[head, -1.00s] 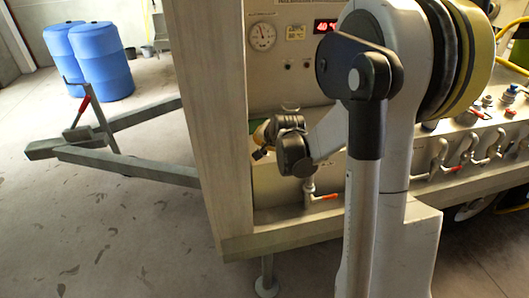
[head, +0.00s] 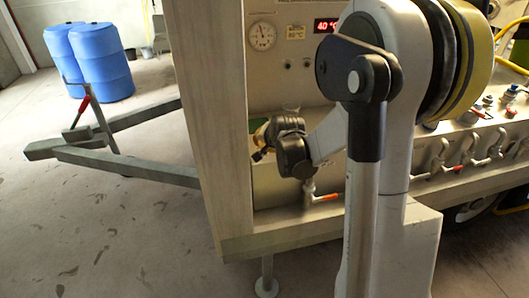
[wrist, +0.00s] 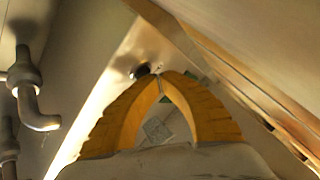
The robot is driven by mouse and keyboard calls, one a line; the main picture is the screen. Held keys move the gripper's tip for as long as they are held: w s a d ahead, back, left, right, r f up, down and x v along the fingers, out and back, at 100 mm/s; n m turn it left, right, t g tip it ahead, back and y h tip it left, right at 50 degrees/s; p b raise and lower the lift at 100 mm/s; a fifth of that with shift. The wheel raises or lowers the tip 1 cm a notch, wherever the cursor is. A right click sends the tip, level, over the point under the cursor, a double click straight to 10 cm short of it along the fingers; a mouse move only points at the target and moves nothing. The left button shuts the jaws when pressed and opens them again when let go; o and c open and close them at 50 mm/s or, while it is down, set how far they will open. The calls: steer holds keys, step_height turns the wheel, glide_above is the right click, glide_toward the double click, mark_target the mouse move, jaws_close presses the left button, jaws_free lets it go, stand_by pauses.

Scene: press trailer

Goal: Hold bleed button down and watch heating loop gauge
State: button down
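My gripper (wrist: 160,80) shows in the wrist view as two yellow-orange fingers with their tips together and nothing visible between them. A dark round knob or button (wrist: 140,71) lies just beyond and left of the tips; I cannot tell whether they touch it, or whether it is pressed or is the bleed button. In the head view my gripper (head: 259,137) is small and mostly hidden by my wrist, low in front of the trailer's panel. A round white gauge (head: 262,36) is on the panel above it; its needle and label are too small to read surely.
A red digital display (head: 326,26) reads about 40. A beige post (head: 207,120) stands left of the panel. Pipes (wrist: 36,110) lie left in the wrist view. Blue barrels (head: 103,62) stand far left beyond the drawbar.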

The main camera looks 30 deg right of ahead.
steer(key=shift+f+b, duration=0.4)
steer(key=shift+f, duration=0.05)
stand_by(0.3)
steer(key=shift+r, duration=0.2)
stand_by(1.1)
steer(key=shift+r+p, duration=0.6)
steer(key=shift+r, duration=0.05)
steer(key=shift+r, duration=0.15)
step_height(320, 180, up, 5)
steer(key=p, duration=0.3)
steer(key=shift+p, duration=0.4)
steer(key=shift+f, duration=0.2)
stand_by(0.6)
